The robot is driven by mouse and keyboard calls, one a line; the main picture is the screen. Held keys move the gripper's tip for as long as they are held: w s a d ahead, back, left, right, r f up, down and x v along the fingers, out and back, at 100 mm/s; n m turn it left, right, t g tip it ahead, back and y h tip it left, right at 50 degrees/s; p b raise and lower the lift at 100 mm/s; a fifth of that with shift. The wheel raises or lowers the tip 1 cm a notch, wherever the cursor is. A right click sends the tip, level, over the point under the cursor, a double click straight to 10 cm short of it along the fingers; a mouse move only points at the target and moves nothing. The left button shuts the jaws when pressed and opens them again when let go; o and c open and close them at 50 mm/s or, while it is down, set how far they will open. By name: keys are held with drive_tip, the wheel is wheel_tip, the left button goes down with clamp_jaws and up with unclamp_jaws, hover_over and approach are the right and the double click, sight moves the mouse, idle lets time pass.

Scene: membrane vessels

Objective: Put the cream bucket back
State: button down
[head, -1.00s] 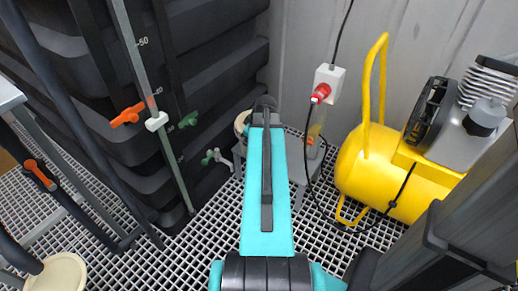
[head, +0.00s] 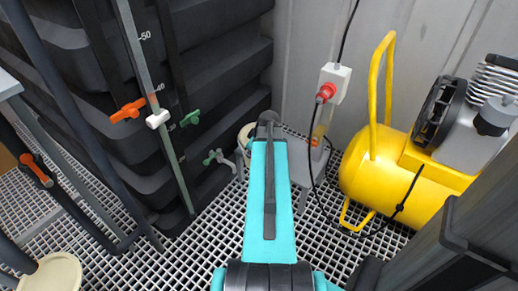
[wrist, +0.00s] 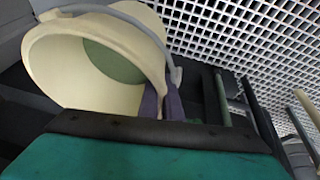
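The cream bucket (wrist: 50,65) fills the upper left of the wrist view, tipped toward the camera. Its grey handle (wrist: 120,14) arches over the mouth, and a green patch (wrist: 113,62) shows inside. My gripper's purple fingers (wrist: 161,104) sit close together at the bucket's right rim, one inside and one outside, and look shut on its wall. In the head view, a cream rim of the bucket (head: 244,133) shows left of my gripper (head: 267,120); the arm hides the rest.
A yellow compressor (head: 390,180) stands at the right. A dark ribbed tank (head: 215,75) with orange and green valves stands at the left. A grey stand (head: 305,165) is beside my arm. A round cream thing (head: 55,273) is at lower left. Open grating (head: 190,245) lies between.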

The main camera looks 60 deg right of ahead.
drive_tip(key=w+d+b, duration=0.1)
drive_tip(key=w+d, duration=0.3)
drive_tip(key=d, duration=0.3)
drive_tip(key=w+d+f+b, duration=0.1)
drive_tip(key=w+d, duration=0.3)
drive_tip(key=d, duration=0.3)
drive_tip(key=shift+f+b, duration=0.15)
drive_tip(key=shift+b, duration=0.2)
idle(0.3)
idle(0.4)
drive_tip(key=shift+f+b, duration=0.6)
drive_tip(key=shift+f, duration=1.15)
drive_tip(key=c, duration=1.9)
unclamp_jaws()
drive_tip(key=shift+s+a+f, duration=0.1)
drive_tip(key=shift+f, duration=0.05)
drive_tip(key=shift+c, duration=0.2)
